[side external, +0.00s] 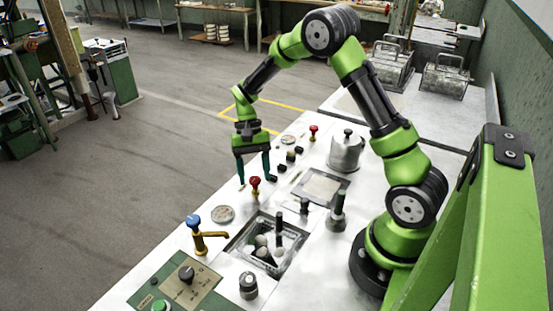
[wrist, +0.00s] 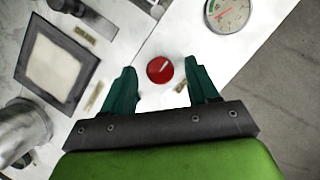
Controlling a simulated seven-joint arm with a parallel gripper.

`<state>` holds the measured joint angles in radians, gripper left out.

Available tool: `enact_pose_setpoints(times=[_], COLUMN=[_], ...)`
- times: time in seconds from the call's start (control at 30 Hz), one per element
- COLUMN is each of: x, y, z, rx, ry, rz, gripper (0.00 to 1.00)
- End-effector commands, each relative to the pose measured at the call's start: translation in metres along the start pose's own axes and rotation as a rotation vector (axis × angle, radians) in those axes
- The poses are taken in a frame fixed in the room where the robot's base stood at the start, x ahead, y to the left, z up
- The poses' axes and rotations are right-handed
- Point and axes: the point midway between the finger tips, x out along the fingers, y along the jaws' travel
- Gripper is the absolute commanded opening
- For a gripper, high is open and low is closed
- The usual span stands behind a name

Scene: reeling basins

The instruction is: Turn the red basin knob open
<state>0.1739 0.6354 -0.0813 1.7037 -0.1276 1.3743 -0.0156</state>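A red basin knob (side external: 255,181) stands on a short brass-coloured stem on the white counter. In the wrist view it is a round red knob (wrist: 160,70) with a white line across its top. My gripper (side external: 256,181) points down over it from above. In the wrist view, my gripper's (wrist: 162,75) two green fingers are apart, one on each side of the knob, with a gap on both sides. Whether the fingertips are fully down at knob height is hard to tell. Nothing is held.
A second red knob (side external: 313,129) stands farther back. A blue-knobbed tap (side external: 194,222), a dial gauge (side external: 223,213) and an open basin (side external: 240,247) lie nearer the camera. A covered basin (side external: 321,187) and a metal pot (side external: 346,153) are to the right.

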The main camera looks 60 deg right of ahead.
Motion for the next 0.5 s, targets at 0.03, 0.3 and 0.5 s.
enact_pose_setpoints(times=[0.03, 0.3, 0.5], x=[0.000, -0.002, -0.030], y=[0.000, 0.000, -0.001], z=[0.000, 0.000, -0.001], rx=[0.000, 0.001, 0.001], ry=[0.000, 0.000, 0.004], rz=[0.000, -0.001, -0.004], gripper=[0.59, 0.59, 0.59])
